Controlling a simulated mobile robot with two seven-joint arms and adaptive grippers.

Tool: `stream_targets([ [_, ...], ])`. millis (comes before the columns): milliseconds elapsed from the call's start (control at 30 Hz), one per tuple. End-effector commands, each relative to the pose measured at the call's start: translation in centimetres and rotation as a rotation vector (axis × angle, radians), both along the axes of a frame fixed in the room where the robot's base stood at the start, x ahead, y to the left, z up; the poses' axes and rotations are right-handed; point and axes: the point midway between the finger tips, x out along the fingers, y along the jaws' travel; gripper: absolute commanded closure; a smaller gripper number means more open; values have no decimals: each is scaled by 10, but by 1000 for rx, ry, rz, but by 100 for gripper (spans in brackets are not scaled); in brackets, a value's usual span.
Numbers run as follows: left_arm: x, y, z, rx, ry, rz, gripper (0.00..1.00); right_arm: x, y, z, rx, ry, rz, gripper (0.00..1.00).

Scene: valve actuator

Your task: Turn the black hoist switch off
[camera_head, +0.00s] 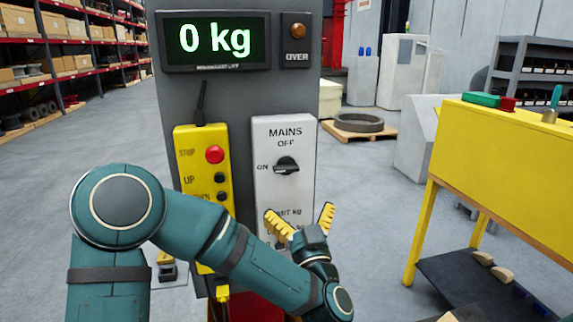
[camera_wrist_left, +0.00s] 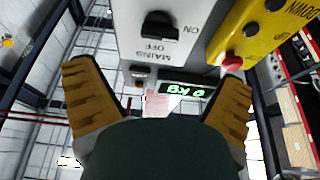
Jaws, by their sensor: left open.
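The black hoist switch (camera_head: 286,166) is a rotary knob on the white MAINS panel (camera_head: 300,132). Its handle lies about level, in line with the ON mark at its left; OFF is printed above it. My left gripper (camera_head: 300,217) is open and empty, with its yellow fingers spread below the switch and in front of the lower panel, hiding part of the lettering there. In the left wrist view the switch (camera_wrist_left: 160,27) shows upside down, beyond the open fingers (camera_wrist_left: 157,78), apart from them. My right gripper is not in view.
A yellow pendant (camera_head: 205,150) with a red STOP button (camera_head: 214,155) hangs left of the panel, partly behind my left arm. The display (camera_head: 216,40) above reads 0 kg. A yellow bench (camera_head: 510,165) stands at the right, with open floor between.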

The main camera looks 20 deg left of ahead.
Motion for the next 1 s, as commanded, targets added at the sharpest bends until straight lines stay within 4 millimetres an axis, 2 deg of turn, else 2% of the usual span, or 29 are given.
stream_targets([
  [33, 7, 6, 7, -3, 0, 6, 4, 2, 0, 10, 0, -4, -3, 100],
  [533, 79, 49, 39, -4, -1, 1, 4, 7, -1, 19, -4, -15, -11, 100],
  [700, 90, 56, 44, -3, 0, -2, 4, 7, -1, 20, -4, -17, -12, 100],
  [1000, 94, 58, 46, -2, -1, -3, 4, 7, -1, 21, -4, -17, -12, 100],
])
